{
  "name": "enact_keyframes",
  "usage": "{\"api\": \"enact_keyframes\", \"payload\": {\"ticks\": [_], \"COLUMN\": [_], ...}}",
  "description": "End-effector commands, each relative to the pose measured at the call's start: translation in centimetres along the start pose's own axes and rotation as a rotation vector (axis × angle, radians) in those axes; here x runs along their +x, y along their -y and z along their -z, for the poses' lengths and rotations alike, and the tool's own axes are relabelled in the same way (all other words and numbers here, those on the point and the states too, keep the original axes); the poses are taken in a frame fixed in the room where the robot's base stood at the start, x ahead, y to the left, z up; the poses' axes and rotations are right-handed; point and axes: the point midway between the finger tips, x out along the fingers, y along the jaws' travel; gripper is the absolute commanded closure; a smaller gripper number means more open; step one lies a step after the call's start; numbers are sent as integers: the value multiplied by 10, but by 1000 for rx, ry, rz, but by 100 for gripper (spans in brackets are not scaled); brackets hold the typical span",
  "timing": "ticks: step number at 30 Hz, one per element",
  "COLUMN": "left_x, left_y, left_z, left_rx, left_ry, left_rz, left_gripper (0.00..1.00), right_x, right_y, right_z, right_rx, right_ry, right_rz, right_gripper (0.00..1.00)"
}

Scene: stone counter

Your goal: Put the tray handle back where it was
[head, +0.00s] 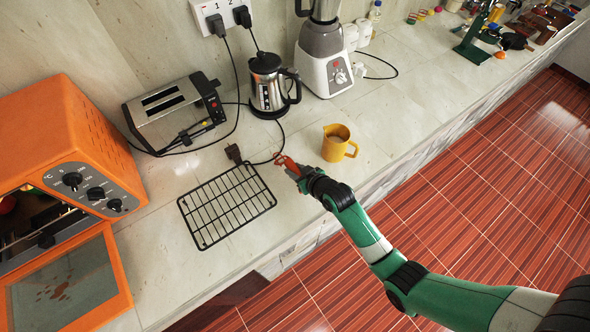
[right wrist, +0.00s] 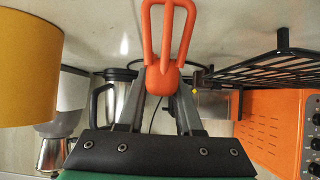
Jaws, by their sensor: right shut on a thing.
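My right gripper (head: 301,172) is shut on the orange tray handle (head: 285,161), low over the counter, just right of the black wire rack. In the right wrist view the handle (right wrist: 169,45) sits between the fingertips, with its looped prongs pointing up in the picture, away from the palm. My left gripper is not in view.
The oven door (head: 70,285) hangs open. A yellow mug (head: 335,148) stands close right of the gripper. Behind are a toaster (head: 160,105), a kettle (head: 266,85), a blender (head: 325,70) and cords, with a black plug (head: 233,153) near the rack. The counter edge is close in front.

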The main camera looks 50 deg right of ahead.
Motion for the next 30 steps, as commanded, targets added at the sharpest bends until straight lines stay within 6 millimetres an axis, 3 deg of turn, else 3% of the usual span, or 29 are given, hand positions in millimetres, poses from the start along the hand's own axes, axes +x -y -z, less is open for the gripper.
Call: {"api": "enact_keyframes", "payload": {"ticks": [2,3,7,19,30], "left_x": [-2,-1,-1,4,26], "left_y": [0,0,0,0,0], "left_z": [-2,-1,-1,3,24], "left_rx": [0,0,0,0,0], "left_ry": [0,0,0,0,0], "left_rz": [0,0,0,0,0], "left_gripper": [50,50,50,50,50], "right_x": [2,1,1,-8,-92], "right_y": [0,0,0,0,0], "right_z": [-3,-2,-2,2,3], "right_rx": [0,0,0,0,1], "right_ry": [0,0,0,0,1], "right_rz": [0,0,0,0,0], "right_gripper": [100,59,36,36,36]}}
